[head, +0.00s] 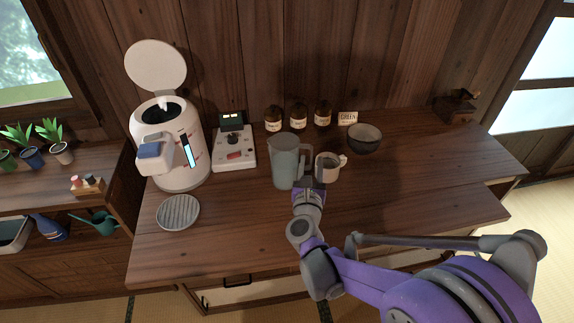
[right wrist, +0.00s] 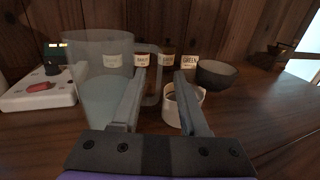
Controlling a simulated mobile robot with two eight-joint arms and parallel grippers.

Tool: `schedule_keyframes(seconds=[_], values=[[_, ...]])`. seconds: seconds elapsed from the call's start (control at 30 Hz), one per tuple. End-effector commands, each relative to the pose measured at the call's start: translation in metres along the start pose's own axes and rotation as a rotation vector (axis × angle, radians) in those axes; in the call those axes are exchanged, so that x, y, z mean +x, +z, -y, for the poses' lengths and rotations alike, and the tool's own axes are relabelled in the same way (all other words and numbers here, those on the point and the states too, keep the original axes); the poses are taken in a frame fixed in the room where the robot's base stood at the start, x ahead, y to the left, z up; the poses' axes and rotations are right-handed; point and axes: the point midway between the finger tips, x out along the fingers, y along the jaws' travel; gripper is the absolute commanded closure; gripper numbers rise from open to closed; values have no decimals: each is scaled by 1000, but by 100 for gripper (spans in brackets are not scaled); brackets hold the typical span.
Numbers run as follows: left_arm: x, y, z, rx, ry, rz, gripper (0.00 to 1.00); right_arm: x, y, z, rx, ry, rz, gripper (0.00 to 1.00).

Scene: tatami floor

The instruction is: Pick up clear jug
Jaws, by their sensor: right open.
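The clear jug (head: 285,163) stands upright on the wooden counter, its handle on the right side. In the right wrist view the jug (right wrist: 95,95) fills the left part, and its handle shows behind and between my open fingers. My right gripper (head: 308,188) is just in front of the jug's right side. In the right wrist view the gripper (right wrist: 160,98) is open, with nothing clearly held; whether a finger touches the handle I cannot tell. My left gripper is not in view.
A white cup (head: 328,168) stands close to the right of the jug. A dark bowl (head: 364,138), several brown jars (head: 298,117) and a GREEN label (head: 348,118) are behind. A scale (head: 234,150) and a white water boiler (head: 172,145) stand left.

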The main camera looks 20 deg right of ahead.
Motion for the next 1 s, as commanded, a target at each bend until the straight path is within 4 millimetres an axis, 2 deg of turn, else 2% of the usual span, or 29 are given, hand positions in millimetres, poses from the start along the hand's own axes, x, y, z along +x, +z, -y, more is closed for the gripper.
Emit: schedule_keyframes(seconds=[0.2,0.47,0.7,0.73,1.0], values=[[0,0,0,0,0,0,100,34,0,0,0,-1,0,56],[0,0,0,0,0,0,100,39,0,0,-1,0,0,56],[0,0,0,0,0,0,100,39,0,0,0,0,0,98],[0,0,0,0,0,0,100,39,0,0,0,0,0,100],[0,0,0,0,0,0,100,39,0,0,0,0,0,100]])
